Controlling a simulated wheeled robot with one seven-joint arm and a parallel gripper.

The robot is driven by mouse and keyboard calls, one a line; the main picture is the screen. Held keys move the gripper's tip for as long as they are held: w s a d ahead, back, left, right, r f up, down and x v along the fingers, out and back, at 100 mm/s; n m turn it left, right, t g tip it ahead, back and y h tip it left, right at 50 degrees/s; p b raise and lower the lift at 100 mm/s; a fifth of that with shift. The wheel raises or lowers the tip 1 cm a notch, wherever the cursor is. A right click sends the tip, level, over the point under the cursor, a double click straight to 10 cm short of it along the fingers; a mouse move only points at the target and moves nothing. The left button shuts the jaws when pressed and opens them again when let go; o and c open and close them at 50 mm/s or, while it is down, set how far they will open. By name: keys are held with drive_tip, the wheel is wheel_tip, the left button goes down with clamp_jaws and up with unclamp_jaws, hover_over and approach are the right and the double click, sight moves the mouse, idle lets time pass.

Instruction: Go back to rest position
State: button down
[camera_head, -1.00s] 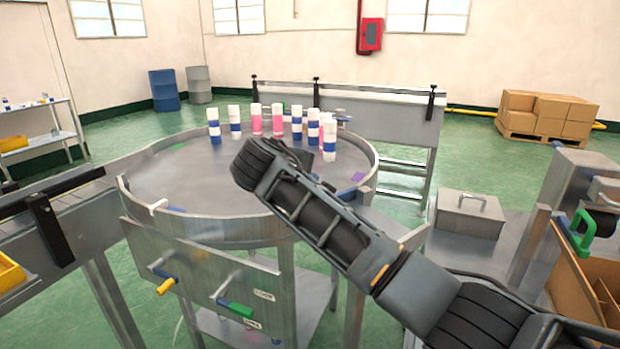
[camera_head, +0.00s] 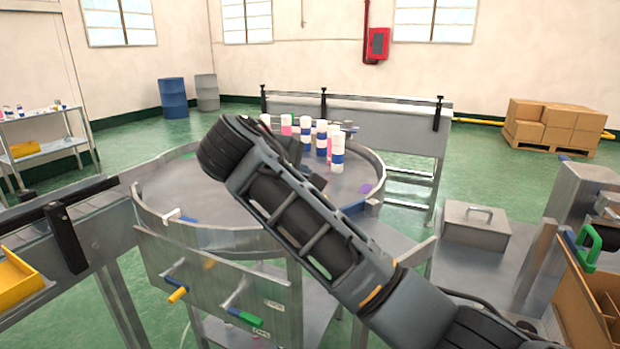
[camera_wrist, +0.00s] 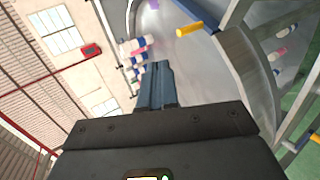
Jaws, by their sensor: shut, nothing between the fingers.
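My arm reaches from the lower right over the round steel table (camera_head: 165,190) in the head view, and it hides part of the tabletop. Several white, blue and pink cans (camera_head: 337,150) stand upright on the far side of the round table. They also show in the wrist view (camera_wrist: 136,50), apart from the fingers.
A steel conveyor (camera_head: 370,122) runs behind the round table. A lidded metal box (camera_head: 478,226) stands at right, near a cardboard box (camera_head: 590,315) at the right edge. Handles with yellow (camera_head: 178,295) and green (camera_head: 250,319) grips stick out in front. Open green floor lies beyond.

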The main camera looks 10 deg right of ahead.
drive_tip(key=s+a+f+y, duration=0.1)
drive_tip(key=f, duration=0.3)
drive_tip(key=s+a+f+y, duration=0.1)
drive_tip(key=s+f, duration=0.1)
drive_tip(key=f, duration=0.2)
drive_tip(key=s+a+f+y, duration=0.1)
drive_tip(key=s+f, duration=0.1)
drive_tip(key=f, duration=0.2)
drive_tip(key=shift+a+f+n+y, duration=0.3)
drive_tip(key=shift+f, duration=0.05)
drive_tip(key=s+f+m+t+y, duration=0.1)
drive_tip(key=s+f+m+y, duration=0.4)
drive_tip(key=s+f, duration=1.45)
drive_tip(key=s+d+r+m+t+y, duration=0.1)
drive_tip(key=s+d, duration=0.2)
drive_tip(key=s, duration=0.9)
drive_tip(key=s+d+r+m+t, duration=0.1)
drive_tip(key=s+d+r, duration=0.3)
drive_tip(key=s, duration=0.3)
drive_tip(key=s+d+r+m+t+h, duration=0.1)
drive_tip(key=s+d+r+m, duration=0.1)
drive_tip(key=s+d+r, duration=0.2)
drive_tip(key=s+d+r+m+t+h, duration=0.1)
drive_tip(key=s+d+r, duration=0.3)
drive_tip(key=s, duration=0.7)
wheel_tip(320, 180, up, 2)
drive_tip(key=shift+r+m, duration=0.2)
drive_tip(key=shift+m, duration=0.2)
